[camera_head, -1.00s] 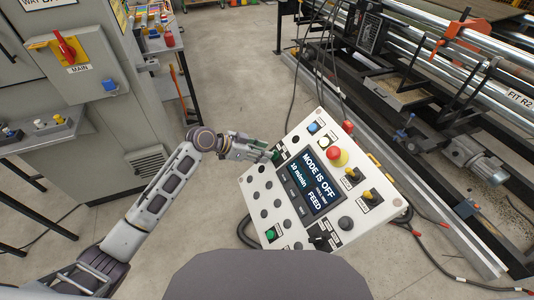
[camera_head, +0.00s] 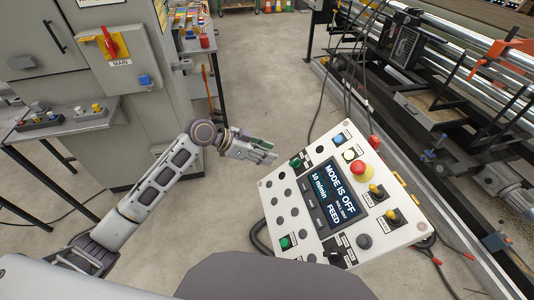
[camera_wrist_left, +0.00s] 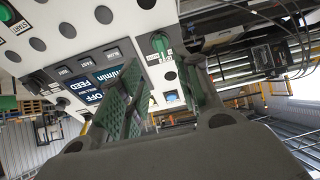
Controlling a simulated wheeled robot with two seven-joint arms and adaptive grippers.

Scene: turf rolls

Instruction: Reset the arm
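My left arm comes in from the left in the head view. Its gripper (camera_head: 272,154) is just off the upper left edge of a white control panel (camera_head: 268,190), with a small gap seen between them. In the left wrist view the two green-padded fingers (camera_wrist_left: 165,100) stand apart with nothing between them, and the panel's buttons show behind them. My right gripper is not in view.
A grey cabinet (camera_head: 150,120) with a red main switch (camera_head: 110,42) stands at left. A side shelf (camera_head: 70,125) carries small button boxes. A machine with metal rollers (camera_head: 470,45) and a motor is at right. Cables hang behind the panel. The floor (camera_head: 265,80) between is clear.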

